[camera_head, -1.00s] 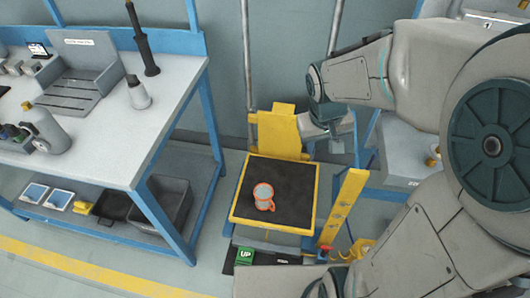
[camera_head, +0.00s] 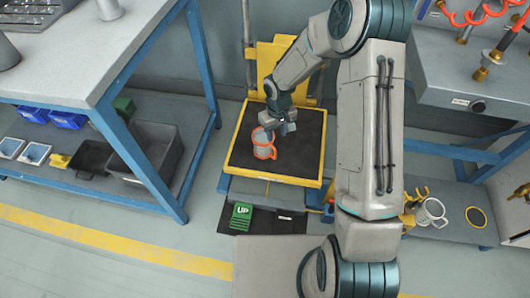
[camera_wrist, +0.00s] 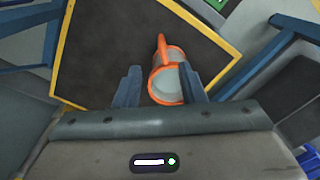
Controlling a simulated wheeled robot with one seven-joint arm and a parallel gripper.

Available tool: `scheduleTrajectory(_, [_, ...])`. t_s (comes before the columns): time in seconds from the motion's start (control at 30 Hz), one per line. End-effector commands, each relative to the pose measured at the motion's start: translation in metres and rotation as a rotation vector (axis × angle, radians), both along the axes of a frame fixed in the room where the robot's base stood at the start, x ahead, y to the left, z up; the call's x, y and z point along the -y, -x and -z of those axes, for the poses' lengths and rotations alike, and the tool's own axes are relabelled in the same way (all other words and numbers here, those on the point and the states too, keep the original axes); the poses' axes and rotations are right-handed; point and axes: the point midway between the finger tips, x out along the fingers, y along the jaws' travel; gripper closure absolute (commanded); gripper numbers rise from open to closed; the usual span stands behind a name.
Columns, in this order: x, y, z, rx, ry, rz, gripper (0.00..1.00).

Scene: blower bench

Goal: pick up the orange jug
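The orange jug (camera_head: 264,147) has an orange rim, base and handle around a pale grey body. It stands on the black mat of a yellow-edged platform (camera_head: 270,176). In the wrist view the jug (camera_wrist: 167,75) shows with its handle pointing away from my gripper. My gripper (camera_head: 283,127) is just above and beside the jug in the head view. In the wrist view my gripper's two fingers (camera_wrist: 159,84) are apart, with the near part of the jug between or just beyond them. Whether they touch it I cannot tell.
A blue-legged workbench (camera_head: 75,75) stands close on the left, with bins (camera_head: 150,160) on its lower shelf. A grey bench (camera_head: 470,85) with hoses is on the right, with a white mug (camera_head: 431,212) on its lower shelf. A green UP pedal (camera_head: 241,215) is before the platform.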

Motion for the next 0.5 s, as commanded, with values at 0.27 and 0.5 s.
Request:
scheduleTrajectory(0.27, [-0.003,0.0,0.047,-0.005,-0.006,-0.006,0.63])
scheduleTrajectory(0.5, [-0.003,0.0,0.088,-0.004,-0.006,-0.005,0.63])
